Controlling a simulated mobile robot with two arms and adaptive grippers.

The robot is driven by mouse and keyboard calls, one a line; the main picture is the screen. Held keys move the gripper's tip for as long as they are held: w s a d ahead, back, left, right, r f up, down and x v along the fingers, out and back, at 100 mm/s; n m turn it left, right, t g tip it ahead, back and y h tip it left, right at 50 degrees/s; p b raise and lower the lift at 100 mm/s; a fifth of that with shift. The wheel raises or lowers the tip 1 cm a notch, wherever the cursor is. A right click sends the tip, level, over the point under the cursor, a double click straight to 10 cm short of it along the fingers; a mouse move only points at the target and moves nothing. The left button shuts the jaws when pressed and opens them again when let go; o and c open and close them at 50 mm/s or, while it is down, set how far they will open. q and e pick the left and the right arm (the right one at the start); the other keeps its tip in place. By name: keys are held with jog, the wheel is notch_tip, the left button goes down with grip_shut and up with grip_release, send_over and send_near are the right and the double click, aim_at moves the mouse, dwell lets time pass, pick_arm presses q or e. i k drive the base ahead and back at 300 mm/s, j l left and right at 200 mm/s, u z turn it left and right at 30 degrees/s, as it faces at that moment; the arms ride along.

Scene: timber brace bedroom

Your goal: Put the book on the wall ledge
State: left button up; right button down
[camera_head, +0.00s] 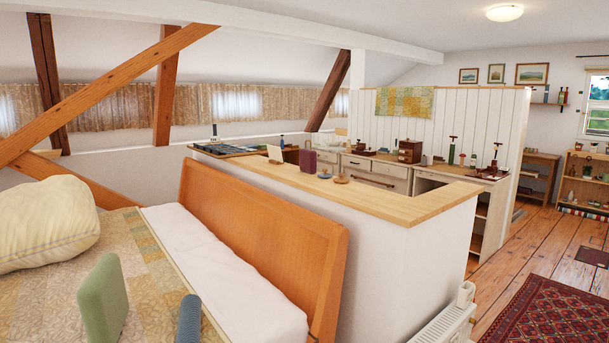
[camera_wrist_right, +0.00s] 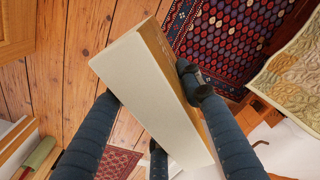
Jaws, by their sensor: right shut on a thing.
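In the wrist view my right gripper (camera_wrist_right: 150,90) is shut on the book (camera_wrist_right: 150,85), a thick block with a pale cream face and a tan side. Dark blue fingers press on it from both sides. A green, round-edged block (camera_head: 103,300) stands upright low at the left in the head view; I cannot tell whether it is the same thing. A blue-grey rounded tip beside it looks like one finger of mine. The wall ledge (camera_head: 420,206) is the light wooden top of the white half wall. My left gripper cannot be made out.
A purple upright object (camera_head: 307,161) and small round items stand on the ledge's far part; its near corner is bare. The bed's orange headboard (camera_head: 265,240) rises before the half wall. A radiator (camera_head: 445,325) is below. A patterned rug (camera_wrist_right: 225,40) lies under the book.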

aim_at(378, 197)
jog(key=i+l+u, duration=0.15)
jog(key=i+l, duration=0.3)
jog(key=i+l+u, duration=0.2)
jog(key=i+l, duration=0.25)
jog(key=i+l+u, duration=0.15)
jog(key=i+l, duration=0.25)
jog(key=l, duration=0.2)
